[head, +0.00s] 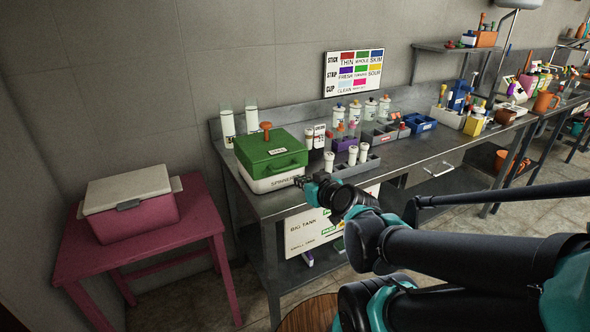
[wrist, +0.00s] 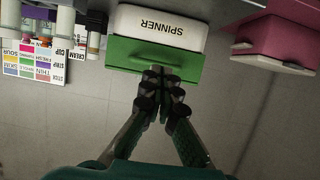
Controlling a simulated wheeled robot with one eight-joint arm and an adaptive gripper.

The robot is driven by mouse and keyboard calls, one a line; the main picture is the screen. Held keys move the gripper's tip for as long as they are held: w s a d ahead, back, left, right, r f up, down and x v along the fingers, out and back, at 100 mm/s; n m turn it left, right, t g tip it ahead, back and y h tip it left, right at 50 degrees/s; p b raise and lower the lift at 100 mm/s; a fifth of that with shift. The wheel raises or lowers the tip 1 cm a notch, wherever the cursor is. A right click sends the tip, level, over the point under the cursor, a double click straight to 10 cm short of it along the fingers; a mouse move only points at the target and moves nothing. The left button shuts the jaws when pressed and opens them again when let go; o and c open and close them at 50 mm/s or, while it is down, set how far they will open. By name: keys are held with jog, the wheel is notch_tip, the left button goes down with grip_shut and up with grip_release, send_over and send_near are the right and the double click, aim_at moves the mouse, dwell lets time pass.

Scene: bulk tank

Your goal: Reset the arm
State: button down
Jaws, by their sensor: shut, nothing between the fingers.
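My gripper (head: 303,181) is at the end of my dark and teal arm, just right of the white base of the green-lidded box in the head view. In the wrist view its two fingers (wrist: 160,92) are together and hold nothing. The green lid (head: 268,152) has an orange knob on top and sits on the white box (head: 272,178) marked SPINNER. In the wrist view the same box (wrist: 160,28) appears upside down beyond the fingertips. I cannot tell whether the fingers touch it.
A pink table (head: 150,232) with a pink, white-lidded cooler (head: 131,207) stands at left. The steel bench (head: 400,158) holds bottles, white-capped tubes in a grey rack (head: 355,168) and blue trays (head: 420,123). A colour chart (head: 354,73) hangs on the wall. Floor shows between table and bench.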

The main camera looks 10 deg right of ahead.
jog(key=s+d+f+m+g+h, duration=0.2)
jog(key=s+d+f+g, duration=0.2)
jog(key=f, duration=0.3)
jog(key=s+d+f+m+g+h, duration=0.2)
jog(key=s+d+f+g+h, duration=0.1)
jog(key=s+d+f, duration=0.3)
jog(key=shift+f+g, duration=0.9)
jog(key=shift+f, duration=0.05)
